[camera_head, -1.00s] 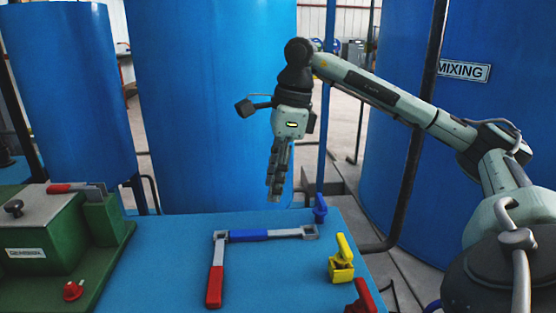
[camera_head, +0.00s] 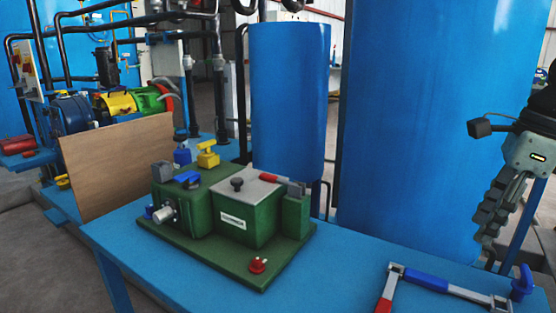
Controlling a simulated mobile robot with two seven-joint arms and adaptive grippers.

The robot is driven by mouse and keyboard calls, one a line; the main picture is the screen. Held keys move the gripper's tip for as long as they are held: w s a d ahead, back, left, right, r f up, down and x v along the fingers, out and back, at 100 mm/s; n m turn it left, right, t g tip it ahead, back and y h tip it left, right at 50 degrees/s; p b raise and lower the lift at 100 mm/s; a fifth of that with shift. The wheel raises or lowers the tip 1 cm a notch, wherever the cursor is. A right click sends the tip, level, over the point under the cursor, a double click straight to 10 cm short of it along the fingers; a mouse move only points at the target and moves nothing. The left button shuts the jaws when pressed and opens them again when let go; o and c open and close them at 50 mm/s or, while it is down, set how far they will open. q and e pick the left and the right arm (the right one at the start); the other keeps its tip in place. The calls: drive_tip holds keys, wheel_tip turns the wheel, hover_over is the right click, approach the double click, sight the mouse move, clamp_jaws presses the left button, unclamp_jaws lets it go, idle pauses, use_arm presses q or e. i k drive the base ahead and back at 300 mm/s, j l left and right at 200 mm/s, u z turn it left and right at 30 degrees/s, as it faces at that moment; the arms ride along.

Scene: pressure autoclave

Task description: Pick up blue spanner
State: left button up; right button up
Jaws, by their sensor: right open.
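My right gripper (camera_head: 484,238) hangs at the right edge, fingers pointing down and open. It appears above and behind the blue spanner, apart from it and holding nothing. My left gripper is not in view.
A green machine (camera_head: 236,215) with a red knob (camera_head: 258,265) stands on the table (camera_head: 345,255) to the left. A blue clamp-like piece (camera_head: 522,283) stands by the spanner's right end. A wooden board (camera_head: 118,165) and large blue tanks (camera_head: 290,100) stand behind.

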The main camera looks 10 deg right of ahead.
sight(432, 283)
drive_tip(key=k+j, duration=0.75)
drive_tip(key=j, duration=0.25)
drive_tip(key=k+j, duration=0.4)
drive_tip(key=j, duration=0.1)
